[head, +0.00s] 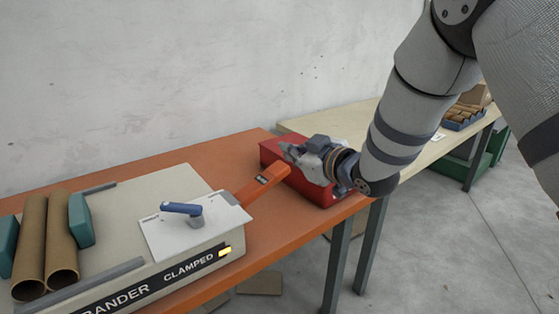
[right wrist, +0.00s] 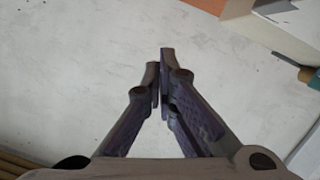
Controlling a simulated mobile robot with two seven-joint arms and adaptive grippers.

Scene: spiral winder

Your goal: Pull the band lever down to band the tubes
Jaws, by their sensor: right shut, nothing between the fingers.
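The bander (head: 128,206) is a pale machine on the orange table, with a front label reading BANDER CLAMPED and a lit yellow lamp (head: 225,251). Two brown cardboard tubes (head: 46,240) lie side by side on it between teal pads (head: 81,220). An orange lever (head: 263,184) with a small dark label sticks out from its right side; I cannot read the label. A blue handle (head: 182,208) sits on its white plate. My right gripper (head: 289,152) is shut and empty, beyond the orange lever's outer end and over the red box; its fingers also show closed in the right wrist view (right wrist: 161,75).
A red box (head: 325,192) stands at the right end of the orange table (head: 150,165), under my right gripper. A pale table (head: 345,122) behind it holds a blue tray (head: 462,123) of brown tubes. A pale wall runs behind. The table strip behind the bander is clear.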

